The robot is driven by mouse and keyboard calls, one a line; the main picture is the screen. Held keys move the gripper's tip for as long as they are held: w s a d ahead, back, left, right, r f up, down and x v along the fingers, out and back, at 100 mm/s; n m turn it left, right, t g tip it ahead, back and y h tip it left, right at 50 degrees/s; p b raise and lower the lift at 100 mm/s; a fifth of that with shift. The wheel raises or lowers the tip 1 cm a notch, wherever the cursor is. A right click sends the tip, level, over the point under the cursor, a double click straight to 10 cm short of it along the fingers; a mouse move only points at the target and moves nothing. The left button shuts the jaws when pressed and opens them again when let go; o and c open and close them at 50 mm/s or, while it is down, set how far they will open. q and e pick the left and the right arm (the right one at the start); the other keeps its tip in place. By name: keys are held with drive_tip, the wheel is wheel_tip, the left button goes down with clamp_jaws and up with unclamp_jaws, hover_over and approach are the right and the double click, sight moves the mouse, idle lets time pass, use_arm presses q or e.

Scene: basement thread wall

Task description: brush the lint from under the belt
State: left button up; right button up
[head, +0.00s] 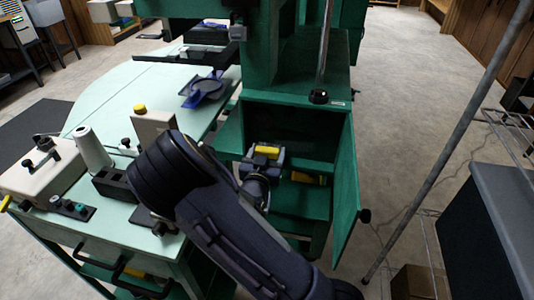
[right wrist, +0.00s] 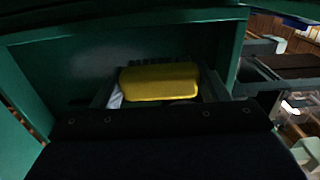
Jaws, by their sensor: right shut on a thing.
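My right gripper (head: 264,158) is shut on a yellow block-shaped thing (head: 267,151), which looks like a brush. In the right wrist view the yellow brush (right wrist: 160,82) lies across between the fingers, with a dark row that may be bristles along its far edge. The gripper is at the open lower cabinet (head: 302,208) of a green machine (head: 268,55); I cannot tell how far inside it reaches. The cabinet's green door (head: 346,190) stands open to the right. I cannot make out any lint or a belt. My left gripper is not in view.
Another yellow thing (head: 308,178) lies inside the cabinet, right of the gripper. A pale green table (head: 100,105) on the left bears a thread cone (head: 92,148) and a dark blue object (head: 205,88). A grey pole (head: 450,125) slants on the right. The floor behind is clear.

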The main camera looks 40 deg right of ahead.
sight(316, 149)
drive_tip(key=shift+x, duration=0.95)
drive_tip(key=shift+s+d+b, duration=0.25)
drive_tip(key=shift+s+d, duration=0.25)
drive_tip(key=shift+s, duration=0.2)
drive_tip(key=shift+s+d+b, duration=0.25)
drive_tip(key=shift+s+d, duration=0.25)
drive_tip(key=shift+s, duration=0.25)
drive_tip(key=shift+s+d+b, duration=0.3)
drive_tip(key=shift+s+d, duration=0.6)
drive_tip(key=shift+s, duration=0.05)
drive_tip(key=shift+s+d+b, duration=0.4)
drive_tip(key=shift+s+d, duration=0.8)
drive_tip(key=shift+s, duration=0.3)
drive_tip(key=shift+s+d+b, duration=0.35)
drive_tip(key=shift+s+d, duration=0.85)
drive_tip(key=shift+s, duration=0.3)
drive_tip(key=shift+w+a+p, duration=0.1)
drive_tip(key=shift+w+a, duration=1)
drive_tip(key=shift+w, duration=0.25)
drive_tip(key=shift+w+a+p, duration=0.1)
drive_tip(key=shift+w+a, duration=1)
drive_tip(key=shift+w, duration=0.25)
drive_tip(key=shift+w+a+p, duration=0.1)
drive_tip(key=shift+w+a, duration=1)
drive_tip(key=shift+w, duration=0.25)
drive_tip(key=shift+w+a, duration=0.5)
drive_tip(key=shift+w, duration=0.2)
drive_tip(key=shift+w+a, duration=0.5)
drive_tip(key=shift+w, duration=0.2)
drive_tip(key=shift+r, duration=0.1)
